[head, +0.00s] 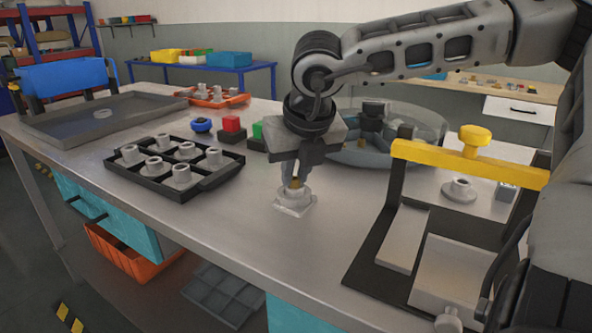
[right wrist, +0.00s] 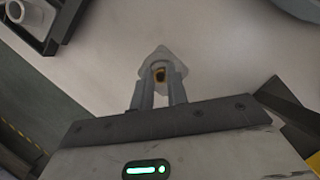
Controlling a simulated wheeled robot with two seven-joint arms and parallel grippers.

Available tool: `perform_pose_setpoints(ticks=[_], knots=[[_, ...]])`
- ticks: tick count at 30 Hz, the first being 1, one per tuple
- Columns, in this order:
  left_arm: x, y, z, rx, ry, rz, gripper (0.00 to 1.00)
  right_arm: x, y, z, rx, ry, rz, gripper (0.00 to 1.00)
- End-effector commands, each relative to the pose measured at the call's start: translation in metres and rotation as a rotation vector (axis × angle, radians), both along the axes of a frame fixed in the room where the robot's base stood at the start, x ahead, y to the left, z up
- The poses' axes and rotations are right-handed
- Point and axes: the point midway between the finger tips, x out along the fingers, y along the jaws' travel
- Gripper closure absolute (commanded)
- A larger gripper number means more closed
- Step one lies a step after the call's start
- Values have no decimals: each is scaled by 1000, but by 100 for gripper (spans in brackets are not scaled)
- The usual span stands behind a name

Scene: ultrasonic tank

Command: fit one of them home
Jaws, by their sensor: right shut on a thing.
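My right gripper (head: 296,181) points down over the front middle of the bench. Just under the fingertips is a pale fitting with a squarish base (head: 295,205), at or close to the bench top. A black tray (head: 152,184) holds several grey flanged fittings (head: 182,175). Another grey flanged fitting (head: 459,190) sits on the fixture at the right. My left gripper is out of view.
The dark fixture (head: 377,259) with a yellow crossbar (head: 471,163) stands at the right. A round grey basin (head: 399,158) lies behind my right gripper. The bench front is clear.

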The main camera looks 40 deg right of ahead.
Motion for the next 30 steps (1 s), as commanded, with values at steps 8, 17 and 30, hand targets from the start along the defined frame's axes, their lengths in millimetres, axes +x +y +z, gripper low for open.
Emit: perform_pose_setpoints(ticks=[8,17,30], knots=[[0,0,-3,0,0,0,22,-3,1,-6,4,16,0,100],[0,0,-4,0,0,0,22,-3,1,-6,5,18,0,100],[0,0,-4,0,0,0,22,-4,1,-7,5,21,1,59]])
